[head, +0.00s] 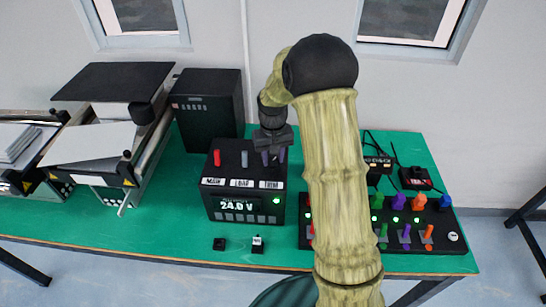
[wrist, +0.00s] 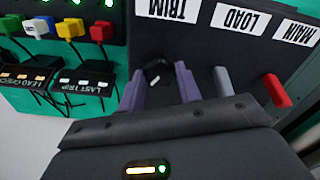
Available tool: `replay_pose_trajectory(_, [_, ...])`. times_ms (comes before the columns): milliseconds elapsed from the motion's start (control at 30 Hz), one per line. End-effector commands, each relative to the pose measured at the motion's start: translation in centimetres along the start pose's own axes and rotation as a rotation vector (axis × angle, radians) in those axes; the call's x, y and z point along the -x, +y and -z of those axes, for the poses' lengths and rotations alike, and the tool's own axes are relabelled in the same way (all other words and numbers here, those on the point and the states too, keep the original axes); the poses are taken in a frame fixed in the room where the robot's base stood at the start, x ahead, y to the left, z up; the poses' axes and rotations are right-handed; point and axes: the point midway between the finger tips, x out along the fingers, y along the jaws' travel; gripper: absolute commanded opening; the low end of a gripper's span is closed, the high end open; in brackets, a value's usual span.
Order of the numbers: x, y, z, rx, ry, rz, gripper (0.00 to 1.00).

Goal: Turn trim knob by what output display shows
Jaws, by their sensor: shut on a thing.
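A black supply box stands on the green table, and its output display (head: 238,206) reads 24.0 V. The small black trim knob (wrist: 158,73) with a white pointer mark sits on the box top by the TRIM label (wrist: 166,9). My gripper (head: 273,158) reaches down over the right side of the box top. In the wrist view, the purple fingers of my gripper (wrist: 158,82) are shut on the knob, one on each side. The pointer mark is tilted. In the head view the knob is hidden by the gripper.
Beside the knob stand a grey LOAD lever (wrist: 222,80) and a red MAIN lever (wrist: 277,91). A panel of coloured knobs and levers (head: 453,221) lies to the right, partly behind my arm. Two small black blocks, one of them a near block (head: 219,244), lie in front.

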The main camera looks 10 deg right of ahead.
Motion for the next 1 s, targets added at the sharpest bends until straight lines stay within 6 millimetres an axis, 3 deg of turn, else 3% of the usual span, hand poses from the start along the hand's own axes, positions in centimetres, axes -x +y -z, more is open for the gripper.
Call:
replay_pose_trajectory(500, [0.22,0.07,0.20,-0.029,0.007,-0.002,0.11])
replay_pose_trajectory(533, [0.22,0.07,0.20,-0.029,0.007,-0.002,0.38])
replay_pose_trajectory(633, [0.18,0.07,0.17,-0.029,0.006,-0.001,0.56])
replay_pose_trajectory(1000, [0.40,0.03,0.10,-0.028,0.004,-0.001,0.56])
